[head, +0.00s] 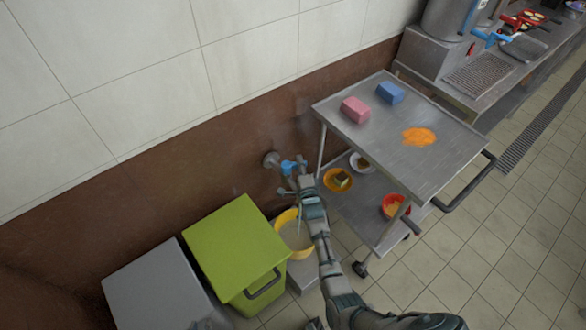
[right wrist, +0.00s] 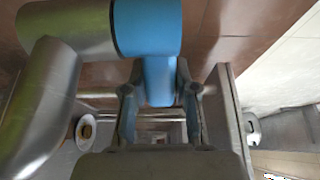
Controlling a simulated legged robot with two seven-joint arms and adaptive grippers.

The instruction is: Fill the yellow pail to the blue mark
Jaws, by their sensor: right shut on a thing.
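A metal wall tap (head: 271,160) with a blue handle (head: 288,166) sticks out from the brown wall. In the right wrist view the tap's bent pipe (right wrist: 50,95) is at left and its blue handle (right wrist: 158,75) reaches between my fingers. My right gripper (head: 302,182) (right wrist: 160,92) is shut on the blue handle. The yellow pail (head: 282,219) stands below the tap, partly hidden by my right arm. Its inside looks greyish; I cannot tell the liquid level or see a blue mark. I cannot tell whether water runs. My left gripper is not in view.
A green bin (head: 230,245) and a grey box (head: 155,290) stand left of the pail. A steel trolley (head: 445,155) at right carries a pink block (head: 355,109), a blue block (head: 390,92) and an orange spill (head: 418,137). Bowls sit on its lower shelf (head: 355,215).

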